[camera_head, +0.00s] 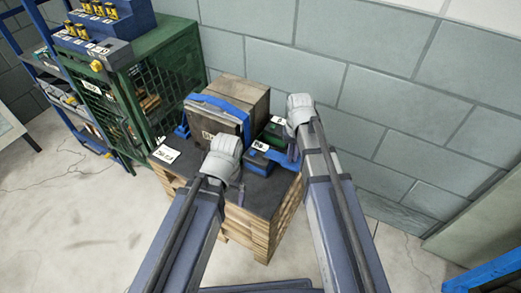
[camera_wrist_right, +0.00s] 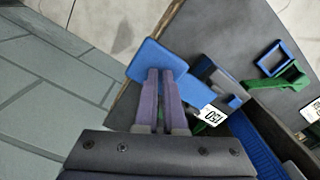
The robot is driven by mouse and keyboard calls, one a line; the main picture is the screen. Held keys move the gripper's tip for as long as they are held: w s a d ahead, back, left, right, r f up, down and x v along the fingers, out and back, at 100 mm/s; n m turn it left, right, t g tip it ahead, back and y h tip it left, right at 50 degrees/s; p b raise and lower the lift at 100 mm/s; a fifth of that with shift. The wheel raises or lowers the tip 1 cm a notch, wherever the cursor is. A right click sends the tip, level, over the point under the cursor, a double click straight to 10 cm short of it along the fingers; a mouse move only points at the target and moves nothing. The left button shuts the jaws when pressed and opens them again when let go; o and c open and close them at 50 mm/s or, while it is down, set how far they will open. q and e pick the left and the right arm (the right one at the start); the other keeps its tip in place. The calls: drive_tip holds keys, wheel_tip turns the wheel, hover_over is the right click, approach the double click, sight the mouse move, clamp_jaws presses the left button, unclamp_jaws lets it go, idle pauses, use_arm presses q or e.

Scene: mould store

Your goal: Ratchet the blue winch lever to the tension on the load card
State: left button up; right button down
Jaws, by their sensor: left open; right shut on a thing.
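The blue winch (camera_head: 258,163) sits on the dark pallet top in front of the wooden crate, with a small white label on it. In the right wrist view its label (camera_wrist_right: 211,115) seems to read 150, seen at an angle. My right gripper (camera_wrist_right: 160,75) is shut on the blue lever (camera_wrist_right: 148,58), whose flat end shows around the fingertips. In the head view the right gripper (camera_head: 295,160) is at the winch's right side. My left gripper (camera_head: 240,190) is open and empty over the pallet's front; its fingers are partly hidden. A white card (camera_head: 165,154) lies at the pallet's left corner, its text too small to read.
A blue strap (camera_head: 218,106) crosses the wooden crate (camera_head: 243,92) on the pallet (camera_head: 240,225). A green part (camera_head: 274,131) sits behind the winch. A green mesh cabinet (camera_head: 165,75) stands left, and a block wall (camera_head: 400,110) is close behind. Floor at front left is clear.

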drive_tip(key=shift+a+f+b, duration=0.1)
drive_tip(key=shift+f+b, duration=0.45)
drive_tip(key=shift+f, duration=0.25)
wheel_tip(320, 180, up, 6)
drive_tip(key=p, duration=0.6)
drive_tip(key=shift+r, duration=0.2)
drive_tip(key=shift+f, duration=0.1)
drive_tip(key=shift+w+f+b, duration=0.1)
drive_tip(key=shift+f+b, duration=2.65)
drive_tip(key=shift+f, duration=0.15)
wheel_tip(320, 180, up, 6)
drive_tip(key=p, duration=0.6)
